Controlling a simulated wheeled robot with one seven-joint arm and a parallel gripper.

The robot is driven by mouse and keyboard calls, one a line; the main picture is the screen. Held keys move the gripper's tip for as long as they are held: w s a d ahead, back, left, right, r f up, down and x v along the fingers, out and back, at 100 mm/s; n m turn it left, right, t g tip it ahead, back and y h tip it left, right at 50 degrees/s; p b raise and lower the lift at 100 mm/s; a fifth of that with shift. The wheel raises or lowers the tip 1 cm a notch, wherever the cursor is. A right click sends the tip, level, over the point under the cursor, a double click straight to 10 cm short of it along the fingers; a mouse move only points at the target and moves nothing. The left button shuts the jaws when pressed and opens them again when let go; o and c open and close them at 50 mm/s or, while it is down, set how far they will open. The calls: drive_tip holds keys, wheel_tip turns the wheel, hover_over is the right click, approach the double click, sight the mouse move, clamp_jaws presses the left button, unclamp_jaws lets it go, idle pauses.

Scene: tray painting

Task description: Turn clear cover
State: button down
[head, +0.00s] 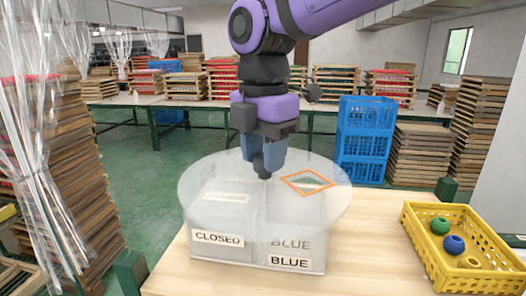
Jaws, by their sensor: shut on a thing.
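The clear cover (215,190) is a round, see-through disc lying over a box. An orange-edged diamond opening (307,183) sits on its right side, over the right half of the box. The box (245,247) has a CLOSED label (217,238) on the left of its front and a BLUE label (289,262) on the right. The word BLUE also shows fainter above that label. My gripper (264,172) points down at the middle of the cover and is shut on it there.
A yellow crate (424,246) with several coloured balls stands to the right on the wooden table (365,250). Blue crates (364,140) and stacked wooden trays stand behind. Clear plastic sheeting (30,150) hangs at left. The table between box and crate is clear.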

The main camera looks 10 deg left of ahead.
drive_tip(key=n, duration=0.5)
drive_tip(key=shift+d+n, duration=0.1)
drive_tip(key=shift+n, duration=2.3)
drive_tip(key=shift+r, duration=0.1)
drive_tip(key=c, duration=0.7)
unclamp_jaws()
drive_tip(key=shift+o, duration=0.2)
wheel_tip(320, 180, up, 11)
